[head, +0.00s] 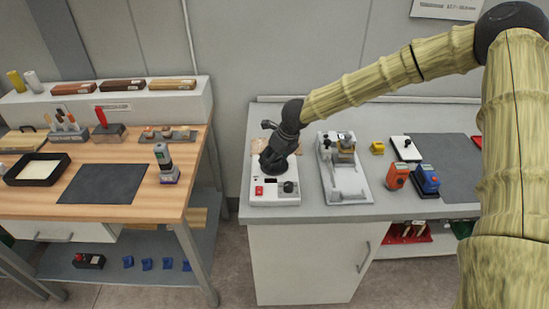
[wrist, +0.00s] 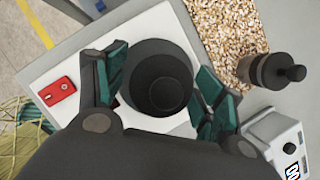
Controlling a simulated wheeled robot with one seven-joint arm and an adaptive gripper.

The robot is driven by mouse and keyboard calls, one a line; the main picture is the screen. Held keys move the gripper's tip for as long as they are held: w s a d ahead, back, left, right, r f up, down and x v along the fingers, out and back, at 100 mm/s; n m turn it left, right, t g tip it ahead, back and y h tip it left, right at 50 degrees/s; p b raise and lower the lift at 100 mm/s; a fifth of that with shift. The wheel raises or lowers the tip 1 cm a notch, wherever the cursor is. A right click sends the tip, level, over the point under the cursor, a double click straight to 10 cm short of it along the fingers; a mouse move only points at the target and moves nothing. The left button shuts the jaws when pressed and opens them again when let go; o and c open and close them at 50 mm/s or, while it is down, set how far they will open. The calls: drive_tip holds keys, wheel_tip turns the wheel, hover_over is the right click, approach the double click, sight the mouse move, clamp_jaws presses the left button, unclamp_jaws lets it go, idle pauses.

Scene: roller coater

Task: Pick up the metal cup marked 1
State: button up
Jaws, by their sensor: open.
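My gripper (wrist: 160,88) is open, with one teal-padded finger on the left of the cup and one on the right. Whether the pads touch its wall is not clear. In the head view my gripper (head: 275,157) points down over the back of the same white machine (head: 262,196). The cup cannot be told apart from the gripper there.
A white apparatus (head: 345,185) stands close right of the machine. A wooden bench (head: 205,150) is on the left.

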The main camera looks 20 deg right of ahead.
drive_tip(key=c, duration=1.2)
